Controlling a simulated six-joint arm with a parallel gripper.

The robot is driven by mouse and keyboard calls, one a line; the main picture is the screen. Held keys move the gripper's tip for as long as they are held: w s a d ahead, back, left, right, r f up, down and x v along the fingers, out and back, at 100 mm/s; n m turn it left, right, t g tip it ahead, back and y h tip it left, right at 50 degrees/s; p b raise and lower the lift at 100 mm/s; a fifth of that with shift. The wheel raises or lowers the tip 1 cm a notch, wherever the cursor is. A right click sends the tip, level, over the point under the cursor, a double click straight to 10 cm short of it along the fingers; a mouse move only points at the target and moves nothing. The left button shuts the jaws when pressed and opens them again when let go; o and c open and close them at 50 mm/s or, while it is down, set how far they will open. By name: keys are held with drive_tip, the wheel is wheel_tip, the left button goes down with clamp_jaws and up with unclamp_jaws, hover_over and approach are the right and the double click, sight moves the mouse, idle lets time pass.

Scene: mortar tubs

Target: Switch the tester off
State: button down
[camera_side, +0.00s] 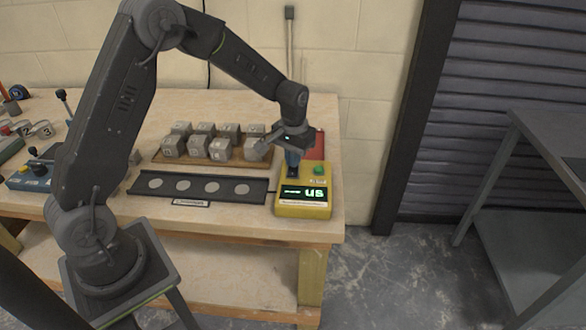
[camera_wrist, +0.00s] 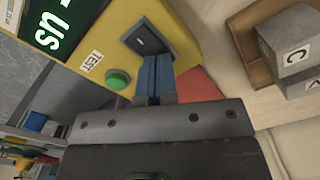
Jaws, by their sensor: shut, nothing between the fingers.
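The tester (camera_side: 290,211) is a yellow box at the right end of the wooden bench. Its dark display (camera_side: 305,194) is lit with green characters that look like "us"; in the wrist view the display (camera_wrist: 52,28) is partly cut off. A green button (camera_wrist: 118,79) sits beside a "TEST" label. A black switch plate with a small white mark (camera_wrist: 140,38) is set in the yellow top. My gripper (camera_wrist: 152,60) is shut and empty, its blue fingers pointing at the switch plate and overlapping its edge. I cannot tell whether they touch it. In the side view my gripper (camera_side: 292,172) hides the switch.
A black strip (camera_side: 170,197) with several round discs lies left of the tester. A wooden tray (camera_side: 190,161) of grey cubes stands behind that; a lettered cube (camera_wrist: 290,40) shows close by in the wrist view. A red plate (camera_side: 317,146) lies behind the tester.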

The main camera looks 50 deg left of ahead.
drive_tip(key=shift+f, duration=0.35)
drive_tip(key=shift+r, duration=3.55)
drive_tip(key=shift+s+d+r, duration=0.1)
drive_tip(key=shift+s+r, duration=0.1)
drive_tip(key=shift+r, duration=0.15)
drive_tip(key=s+d+r+m+t, duration=0.1)
drive_tip(key=s+r, duration=0.3)
drive_tip(key=s, duration=0.4)
drive_tip(key=s+d+r+m+t, duration=0.1)
drive_tip(key=s+d+r+t, duration=0.1)
drive_tip(key=s, duration=0.6)
drive_tip(key=s+d+r+m+t, duration=0.1)
drive_tip(key=s+d+r, duration=0.3)
drive_tip(key=s, duration=0.5)
wheel_tip(320, 180, up, 2)
drive_tip(key=shift+r+t, duration=0.25)
drive_tip(key=shift+t, duration=0.55)
